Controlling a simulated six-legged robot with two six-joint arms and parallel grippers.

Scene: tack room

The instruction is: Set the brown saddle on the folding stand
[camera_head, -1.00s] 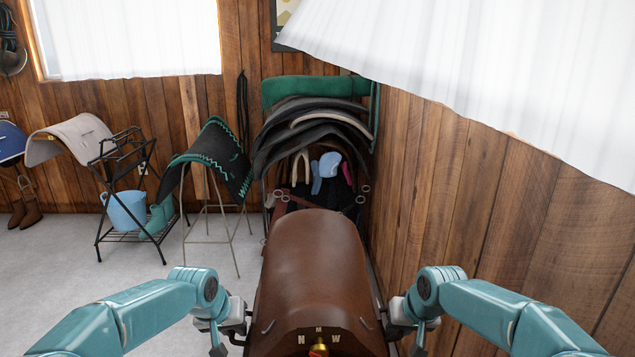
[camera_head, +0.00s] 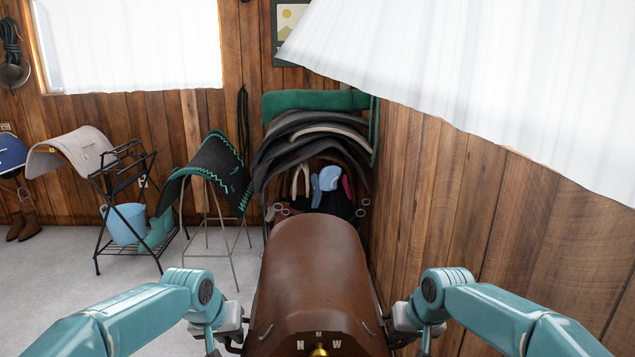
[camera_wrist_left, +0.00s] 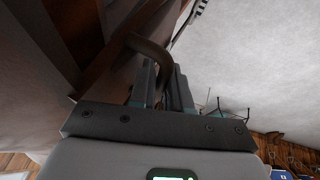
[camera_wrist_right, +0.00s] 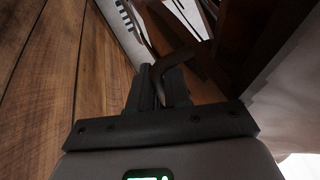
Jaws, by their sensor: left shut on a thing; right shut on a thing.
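The brown saddle (camera_head: 315,270) is directly in front of me, low in the head view, held between my two arms. My left gripper (camera_head: 243,322) is at its left side; in the left wrist view, its fingers (camera_wrist_left: 165,82) are shut on a dark curved bar at the saddle's side. My right gripper (camera_head: 391,325) is at its right side; in the right wrist view, its fingers (camera_wrist_right: 160,85) are shut on a similar bar. The black folding stand (camera_head: 97,215) is at the left, its crossed top bare. The saddle's underside is hidden.
A pile of pads (camera_head: 312,135) is ahead. A wooden wall (camera_head: 460,220) is close on the right.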

